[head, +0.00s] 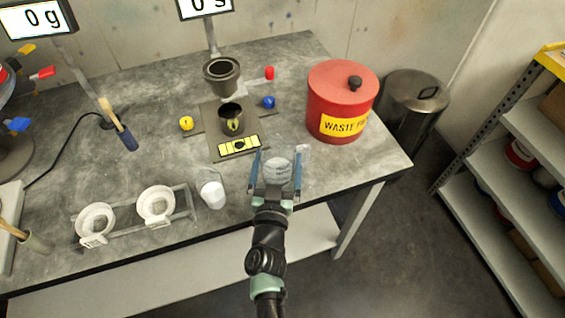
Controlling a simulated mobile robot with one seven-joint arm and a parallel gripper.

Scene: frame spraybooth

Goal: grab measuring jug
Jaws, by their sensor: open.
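My gripper (277,165) is open over the front right of the grey workbench, with its blue fingers pointing away from me. A pale, rounded, ribbed thing (278,169) shows between the fingers. It may be the measuring jug, but the gripper partly hides it and I cannot tell whether the fingers touch it. A small white cup (212,193) stands to the left of my gripper, near the bench's front edge. A dark mug-like vessel (231,121) stands farther back on a dark plate, behind a yellow label (239,146).
A red waste can (341,107) stands at the bench's right, beside a metal bin (413,98) on the floor. Two white ring holders (155,205) on a rack are at the left. Shelves (505,165) are far right.

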